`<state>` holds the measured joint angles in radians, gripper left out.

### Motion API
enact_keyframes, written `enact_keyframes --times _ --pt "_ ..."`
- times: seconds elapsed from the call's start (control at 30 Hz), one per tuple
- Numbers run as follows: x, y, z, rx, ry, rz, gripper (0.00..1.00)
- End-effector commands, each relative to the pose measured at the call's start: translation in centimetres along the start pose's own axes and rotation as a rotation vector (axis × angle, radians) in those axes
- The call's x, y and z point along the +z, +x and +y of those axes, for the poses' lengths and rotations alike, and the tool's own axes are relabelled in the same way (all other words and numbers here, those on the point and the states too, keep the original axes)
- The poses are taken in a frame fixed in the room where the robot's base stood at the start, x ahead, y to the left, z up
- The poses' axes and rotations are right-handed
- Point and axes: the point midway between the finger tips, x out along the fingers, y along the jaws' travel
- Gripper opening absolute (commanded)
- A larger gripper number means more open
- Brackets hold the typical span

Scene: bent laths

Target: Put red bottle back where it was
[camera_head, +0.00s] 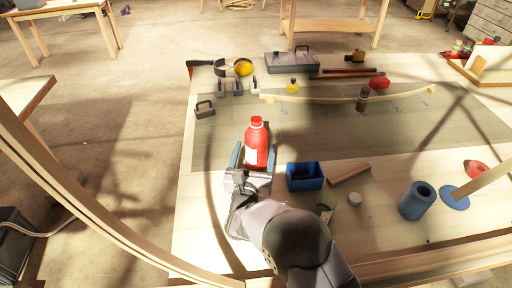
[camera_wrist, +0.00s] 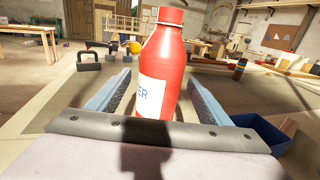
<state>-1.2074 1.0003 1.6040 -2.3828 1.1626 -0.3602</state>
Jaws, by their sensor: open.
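The red bottle (camera_head: 256,146) has a red cap and a white label. It stands upright on the table (camera_head: 330,226) near the middle left. My gripper (camera_head: 255,150) is open, with one finger on each side of the bottle. In the wrist view the bottle (camera_wrist: 164,70) rises between the two fingers of my gripper (camera_wrist: 160,98), with a gap visible on either side. The bottle's base is hidden behind the gripper body in the wrist view.
A blue bin (camera_head: 305,177) and a wooden block (camera_head: 349,173) lie to the right. A blue cylinder (camera_head: 417,201) stands further right. A bent lath (camera_head: 345,99) and a dark striped bottle (camera_head: 362,98) are behind. Grey clamps (camera_head: 237,87) and a toolbox (camera_head: 291,61) sit at the back.

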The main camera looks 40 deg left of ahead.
Motion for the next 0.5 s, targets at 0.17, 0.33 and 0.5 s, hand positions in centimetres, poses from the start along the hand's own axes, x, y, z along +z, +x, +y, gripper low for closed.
enact_keyframes --times 0.17,0.33,0.5 --pt "-0.1 -2.3 0.1 0.002 0.001 0.000 0.73" --pt "-0.1 -3.8 0.0 0.000 0.001 0.000 0.73" --pt "0.0 -4.4 0.0 -0.001 0.000 -0.001 0.73"
